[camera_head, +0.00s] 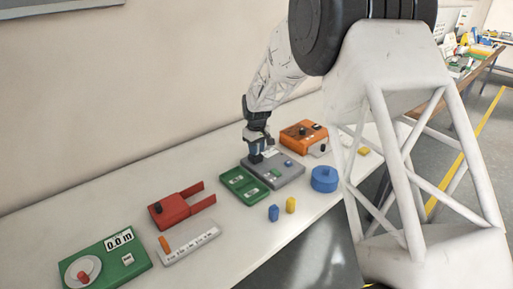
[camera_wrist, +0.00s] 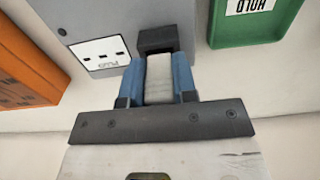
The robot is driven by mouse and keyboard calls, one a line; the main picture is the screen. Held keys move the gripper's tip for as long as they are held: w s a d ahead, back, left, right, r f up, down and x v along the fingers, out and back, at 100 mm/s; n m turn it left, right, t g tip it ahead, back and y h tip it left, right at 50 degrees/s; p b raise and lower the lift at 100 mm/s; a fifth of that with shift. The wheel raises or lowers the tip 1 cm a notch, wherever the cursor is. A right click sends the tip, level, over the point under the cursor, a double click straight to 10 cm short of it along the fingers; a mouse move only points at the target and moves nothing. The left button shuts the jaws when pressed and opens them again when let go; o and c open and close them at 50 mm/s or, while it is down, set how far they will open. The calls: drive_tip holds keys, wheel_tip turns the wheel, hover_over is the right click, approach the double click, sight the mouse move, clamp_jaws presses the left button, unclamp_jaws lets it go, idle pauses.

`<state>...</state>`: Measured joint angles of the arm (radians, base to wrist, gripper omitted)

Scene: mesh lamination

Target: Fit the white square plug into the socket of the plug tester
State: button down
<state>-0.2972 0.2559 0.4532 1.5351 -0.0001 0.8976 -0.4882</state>
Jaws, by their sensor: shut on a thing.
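The plug tester is a grey box (camera_head: 288,177) on the bench; in the wrist view its grey top (camera_wrist: 85,18) carries a white label. A dark block, the socket (camera_wrist: 156,38), stands at its edge. My gripper (camera_wrist: 158,80) has blue fingers shut on the white square plug (camera_wrist: 159,82). The plug's far end lines up with the dark socket and meets it in the picture. I cannot tell whether it touches or is inside. In the head view my gripper (camera_head: 257,156) is low over the tester's back left part, and the plug is hidden there.
A green tray (camera_head: 240,180) lies left of the tester and an orange box (camera_head: 303,133) behind it. A blue round container (camera_head: 324,179) stands right. A red fork-shaped device (camera_head: 170,211) is farther left.

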drive_tip(key=shift+f, duration=0.6)
drive_tip(key=c, duration=0.8)
unclamp_jaws()
drive_tip(key=shift+r, duration=0.1)
drive_tip(key=shift+r, duration=3.8)
drive_tip(key=shift+r, duration=0.1)
